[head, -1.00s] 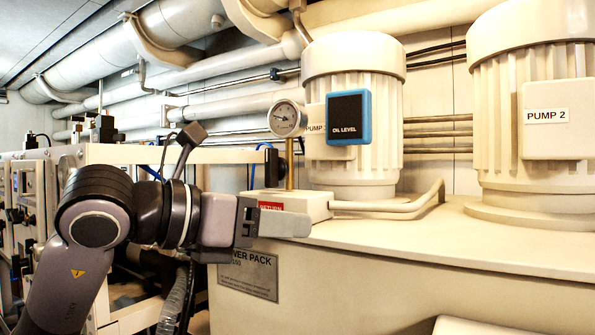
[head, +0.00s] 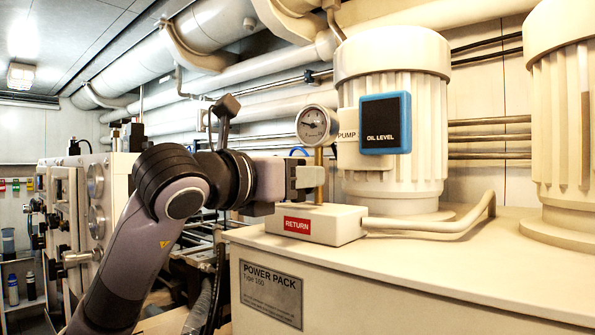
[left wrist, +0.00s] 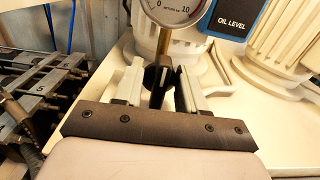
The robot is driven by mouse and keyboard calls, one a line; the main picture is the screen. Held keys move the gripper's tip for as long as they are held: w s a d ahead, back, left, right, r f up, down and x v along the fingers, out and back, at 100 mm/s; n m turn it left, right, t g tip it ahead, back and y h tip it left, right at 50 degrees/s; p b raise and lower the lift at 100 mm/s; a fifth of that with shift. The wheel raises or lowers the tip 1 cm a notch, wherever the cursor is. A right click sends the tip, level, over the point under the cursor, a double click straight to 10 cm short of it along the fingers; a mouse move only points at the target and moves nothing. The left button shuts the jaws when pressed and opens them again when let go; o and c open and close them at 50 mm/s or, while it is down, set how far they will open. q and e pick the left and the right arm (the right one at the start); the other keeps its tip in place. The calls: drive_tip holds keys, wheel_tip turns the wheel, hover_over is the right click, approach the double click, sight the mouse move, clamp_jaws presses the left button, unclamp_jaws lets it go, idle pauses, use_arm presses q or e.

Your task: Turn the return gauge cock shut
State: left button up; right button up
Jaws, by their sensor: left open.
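The return gauge (head: 316,125) is a round white dial on a brass stem (head: 319,185), rising from a cream block (head: 345,225) with a red RETURN label (head: 297,225). The dial's lower part also shows at the top of the left wrist view (left wrist: 175,8). My left gripper (head: 312,176) is at the stem, just below the dial. In the left wrist view my left gripper (left wrist: 157,82) is open, with a black part (left wrist: 157,74), apparently the cock's handle, between its fingers. I cannot tell if they touch it. The cock is hidden in the head view. My right gripper is out of view.
The block stands on the power pack top (head: 430,255). A blue-framed OIL LEVEL panel (head: 385,123) and a pump motor (head: 425,110) are close right of the gauge. A pipe (head: 430,226) runs right from the block.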

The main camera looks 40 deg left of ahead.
use_arm(q)
clamp_jaws()
